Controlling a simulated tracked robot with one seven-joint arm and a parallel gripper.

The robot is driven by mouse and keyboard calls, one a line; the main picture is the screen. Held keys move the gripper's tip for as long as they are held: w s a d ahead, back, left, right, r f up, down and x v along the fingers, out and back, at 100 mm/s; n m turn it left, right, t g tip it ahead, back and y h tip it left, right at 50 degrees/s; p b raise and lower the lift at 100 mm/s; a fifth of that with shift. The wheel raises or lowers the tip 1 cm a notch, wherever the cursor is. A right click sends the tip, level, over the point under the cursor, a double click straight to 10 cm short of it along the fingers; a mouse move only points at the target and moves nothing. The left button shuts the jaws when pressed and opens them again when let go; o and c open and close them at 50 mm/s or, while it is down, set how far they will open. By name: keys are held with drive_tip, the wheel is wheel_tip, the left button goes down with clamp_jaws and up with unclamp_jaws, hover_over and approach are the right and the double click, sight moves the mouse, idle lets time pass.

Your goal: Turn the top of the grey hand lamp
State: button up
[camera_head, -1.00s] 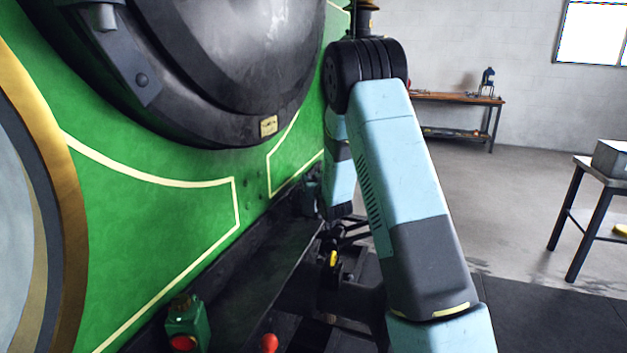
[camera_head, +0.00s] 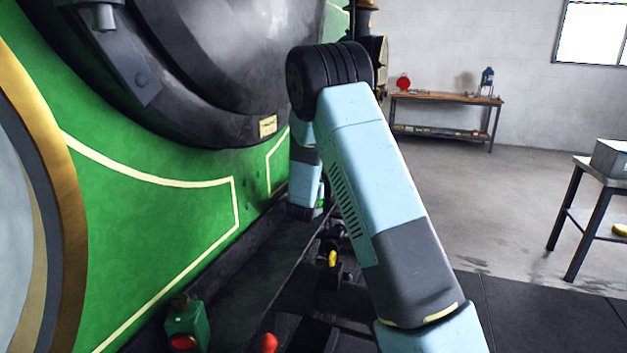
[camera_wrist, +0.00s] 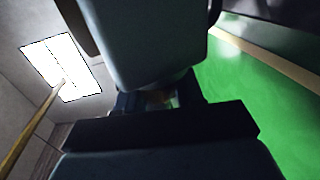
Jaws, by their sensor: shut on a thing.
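In the wrist view a large smooth blue-grey body, which looks like the grey hand lamp (camera_wrist: 145,45), fills the upper middle, close to the camera. My gripper (camera_wrist: 158,100) is at its lower end, with dark finger parts on both sides, shut on it. A small pale patch shows between the fingers. The lamp's top and the exact contact are hard to make out.
A green lamp with a red lens (camera_head: 185,325) and a red knob (camera_head: 268,343) stand at the tram's lower edge. A yellow-handled part (camera_head: 332,258) is right of them. A workbench (camera_head: 448,99) stands at the back wall, a metal table (camera_head: 590,190) at right. The floor between is open.

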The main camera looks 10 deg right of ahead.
drive_tip(key=shift+m+g+h, duration=0.4)
drive_tip(key=shift+m+h, duration=0.1)
drive_tip(key=shift+h, duration=0.2)
drive_tip(key=shift+d+m+h, duration=0.15)
drive_tip(key=shift+m+h, duration=0.15)
drive_tip(key=shift+h, duration=0.1)
drive_tip(key=o, duration=1)
drive_tip(key=shift+c, duration=0.2)
drive_tip(key=v, duration=1.3)
drive_tip(key=shift+s+a+r, duration=0.2)
drive_tip(key=shift+s+a, duration=0.05)
drive_tip(key=shift+s, duration=0.1)
